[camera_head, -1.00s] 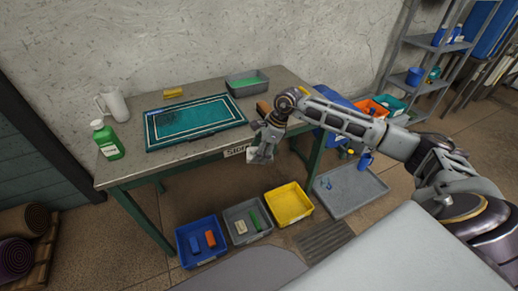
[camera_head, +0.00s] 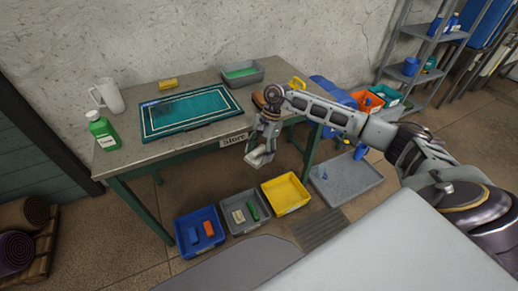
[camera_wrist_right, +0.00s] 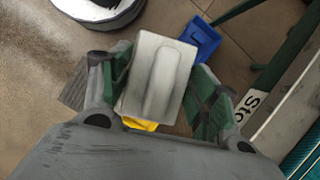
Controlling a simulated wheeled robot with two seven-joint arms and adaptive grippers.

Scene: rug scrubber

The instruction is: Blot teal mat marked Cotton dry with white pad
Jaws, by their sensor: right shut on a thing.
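The teal mat (camera_head: 192,110) with a white border line lies flat on the table, left of my right gripper. A darker patch shows at its upper left; no Cotton mark can be read. My right gripper (camera_head: 262,150) hangs in front of the table's front edge, below the tabletop and off the mat. In the right wrist view it is shut on the white pad (camera_wrist_right: 158,75), a pale block with a raised grip, which also shows in the head view (camera_head: 260,157). My left gripper is not in view.
On the table (camera_head: 135,153) stand a green bottle (camera_head: 103,131), a white jug (camera_head: 108,96), a yellow block (camera_head: 168,84) and a grey tub (camera_head: 241,73) with green contents. Blue (camera_head: 186,236), grey (camera_head: 232,226) and yellow (camera_head: 279,207) bins stand on the floor below. A grey tray (camera_head: 345,190) lies right.

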